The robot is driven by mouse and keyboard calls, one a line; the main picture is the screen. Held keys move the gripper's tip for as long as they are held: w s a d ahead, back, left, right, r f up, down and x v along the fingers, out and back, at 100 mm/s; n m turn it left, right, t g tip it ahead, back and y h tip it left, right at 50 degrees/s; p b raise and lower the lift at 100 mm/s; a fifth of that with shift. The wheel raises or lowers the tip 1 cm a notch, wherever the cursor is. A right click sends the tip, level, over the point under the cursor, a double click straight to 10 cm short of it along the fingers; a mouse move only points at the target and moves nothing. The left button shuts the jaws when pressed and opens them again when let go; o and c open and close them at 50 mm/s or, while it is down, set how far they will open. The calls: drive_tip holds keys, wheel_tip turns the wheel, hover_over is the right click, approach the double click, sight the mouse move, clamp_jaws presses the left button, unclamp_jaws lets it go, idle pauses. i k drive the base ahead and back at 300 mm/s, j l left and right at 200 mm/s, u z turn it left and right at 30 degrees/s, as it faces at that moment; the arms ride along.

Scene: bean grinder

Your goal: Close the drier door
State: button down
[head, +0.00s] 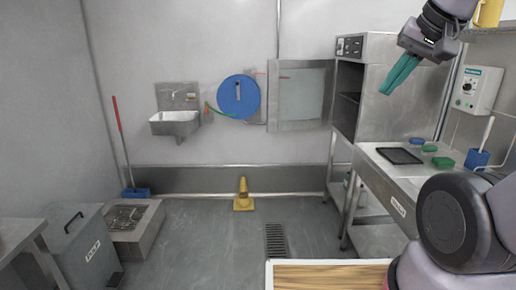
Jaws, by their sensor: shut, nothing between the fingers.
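The drier (392,100) is a tall grey metal cabinet with a control panel at its top left, standing right of centre. Its door (300,98) is a flat grey panel with a window, standing wide open to the left against the back wall. The dark opening of the drier shows between the door and the cabinet side. My gripper (388,90) has teal fingers, shut and empty. It is at upper right, pointing down-left, and in the picture overlaps the drier's side, apart from the door.
A metal counter (385,172) with a black tray (400,155) and green items runs along the right. A yellow cone (243,195) stands on the floor near the back wall. A wooden-topped surface (325,277) is at the front. The middle floor is clear.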

sight(273, 124)
drive_tip(key=i+u, duration=0.2)
drive_tip(key=i, duration=1.75)
drive_tip(key=i+j+z, duration=0.1)
drive_tip(key=i, duration=1.8)
